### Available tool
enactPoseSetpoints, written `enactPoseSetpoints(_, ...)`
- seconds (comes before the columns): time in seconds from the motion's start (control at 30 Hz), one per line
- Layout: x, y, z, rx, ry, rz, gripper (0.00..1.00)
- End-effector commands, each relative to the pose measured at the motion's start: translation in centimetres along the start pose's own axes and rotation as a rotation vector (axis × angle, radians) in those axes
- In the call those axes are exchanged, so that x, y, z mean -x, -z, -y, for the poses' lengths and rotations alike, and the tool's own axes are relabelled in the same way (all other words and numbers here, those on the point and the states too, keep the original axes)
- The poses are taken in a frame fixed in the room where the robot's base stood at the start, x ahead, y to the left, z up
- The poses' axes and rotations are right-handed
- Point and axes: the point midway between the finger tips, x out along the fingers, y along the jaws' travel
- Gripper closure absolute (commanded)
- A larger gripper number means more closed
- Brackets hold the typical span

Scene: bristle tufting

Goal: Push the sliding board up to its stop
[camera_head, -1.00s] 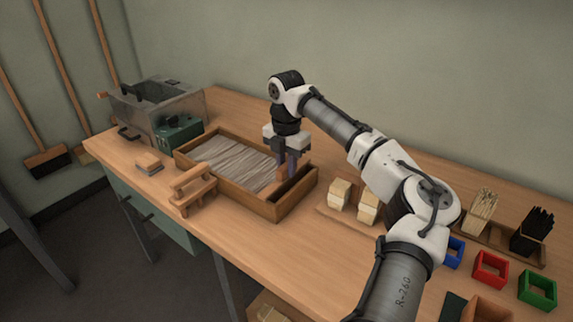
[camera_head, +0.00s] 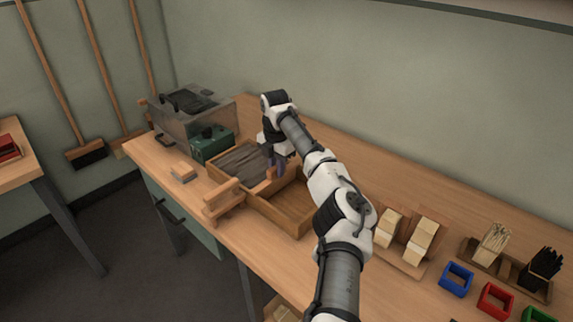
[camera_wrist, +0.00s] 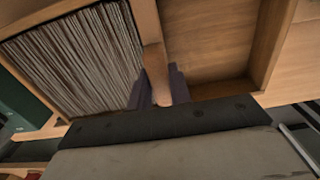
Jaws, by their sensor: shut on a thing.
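A shallow wooden tray (camera_head: 293,229) lies on the bench. The sliding board (camera_wrist: 147,22) crosses the tray as a thin wooden divider with an upright grip (camera_wrist: 157,75). My gripper (camera_head: 276,168) is shut on that grip; in the wrist view its dark fingers (camera_wrist: 159,90) stand on either side of it. Packed grey strips (camera_head: 243,161) fill the tray's left part up to the board, and in the wrist view the strips (camera_wrist: 75,60) lie close against it. The tray's right part is empty. My gripper hides much of the board in the head view.
A green box (camera_head: 212,143) and a grey machine with a clear cover (camera_head: 190,115) stand just beyond the tray's left end. A wooden handle-like frame (camera_head: 222,205) sits at the tray's front side. Pale blocks (camera_head: 421,243) and coloured square cups (camera_head: 456,280) stand to the right.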

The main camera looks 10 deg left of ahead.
Motion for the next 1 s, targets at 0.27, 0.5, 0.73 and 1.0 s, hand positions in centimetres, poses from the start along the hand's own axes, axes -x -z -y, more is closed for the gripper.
enactPoseSetpoints(0.27, 0.4, -0.3, -0.6, -0.003, -0.009, 0.014, 1.0)
enactPoseSetpoints(0.5, 0.4, -0.2, -0.6, -0.002, -0.008, 0.013, 0.66)
enactPoseSetpoints(0.73, 0.2, -0.1, -0.5, -0.001, -0.003, 0.008, 0.58)
enactPoseSetpoints(1.0, 1.3, -0.1, -0.5, 0.0, -0.003, 0.007, 0.58)
